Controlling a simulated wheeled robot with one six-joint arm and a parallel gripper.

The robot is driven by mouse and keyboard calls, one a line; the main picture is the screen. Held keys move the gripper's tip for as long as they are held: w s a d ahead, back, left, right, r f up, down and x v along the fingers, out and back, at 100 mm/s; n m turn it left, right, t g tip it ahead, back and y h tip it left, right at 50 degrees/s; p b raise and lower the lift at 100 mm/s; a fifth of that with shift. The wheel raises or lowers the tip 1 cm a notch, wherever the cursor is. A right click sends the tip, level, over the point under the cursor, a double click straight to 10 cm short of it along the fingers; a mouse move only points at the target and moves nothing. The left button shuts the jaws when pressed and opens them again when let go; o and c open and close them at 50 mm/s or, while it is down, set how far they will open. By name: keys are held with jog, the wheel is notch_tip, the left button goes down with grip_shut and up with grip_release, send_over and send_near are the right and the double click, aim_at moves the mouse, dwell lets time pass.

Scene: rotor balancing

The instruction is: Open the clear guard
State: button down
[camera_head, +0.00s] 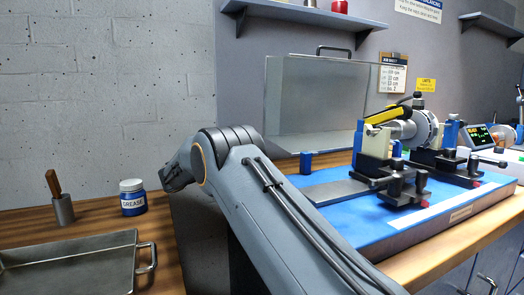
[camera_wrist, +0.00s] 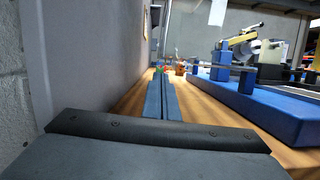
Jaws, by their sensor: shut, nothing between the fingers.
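The clear guard (camera_head: 300,105) is a large see-through box-like cover with a black handle (camera_head: 333,49) on its top edge. In the head view it stands upright behind the blue machine base, and the rotor (camera_head: 424,127) in front looks uncovered. In the wrist view my gripper (camera_wrist: 161,72) is shut and empty, its two blue-grey fingers side by side, pointing along the wooden bench beside the wall. It is apart from the guard's handle. In the head view my arm hides the fingers.
The blue base (camera_head: 350,222) carries the rotor stands and black clamps; it also shows at right in the wrist view (camera_wrist: 265,108). A grease jar (camera_head: 132,198), a tool holder (camera_head: 62,210) and a metal tray (camera_head: 75,262) are at left. A shelf (camera_head: 300,14) overhangs the guard.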

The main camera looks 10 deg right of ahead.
jog(key=x, duration=0.9)
jog(key=shift+d+r, duration=0.2)
jog(key=shift+d, duration=0.1)
